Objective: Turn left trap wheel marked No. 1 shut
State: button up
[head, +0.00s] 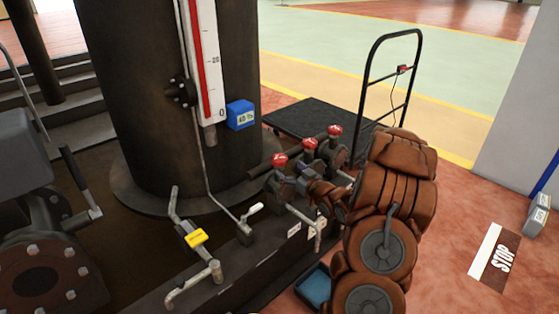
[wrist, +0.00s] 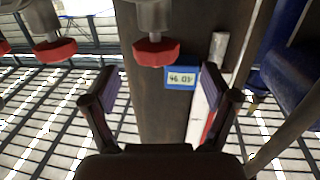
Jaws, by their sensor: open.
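Three red trap wheels stand in a row on the valves in the head view. The left wheel (head: 280,160) is nearest the front, then the middle wheel (head: 309,143) and the far right wheel (head: 335,130). No number is legible on them. My gripper (head: 303,187) is small and dark among the valves, just below and right of the left wheel. In the wrist view, which looks upside down, my gripper (wrist: 165,92) has its two fingers wide apart and nothing between them. A red wheel (wrist: 157,51), apparently the left one, lies beyond the fingertips, not touched.
A dark column with a gauge (head: 205,70) and a blue display box (head: 240,115) stands behind. White handles and a yellow-tagged valve (head: 195,238) are at left. A blue tray (head: 314,287) is on the floor. A black cart (head: 315,117) stands behind the valves.

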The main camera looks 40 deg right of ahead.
aim_at(284, 163)
jog(key=shift+s+d+r+t, duration=0.2)
jog(key=shift+d+t, duration=0.1)
jog(key=shift+t, duration=0.1)
jog(key=shift+w, duration=0.15)
jog(key=shift+w+b, duration=0.9)
jog(key=shift+w, duration=2.8)
jog(key=c, duration=1.2)
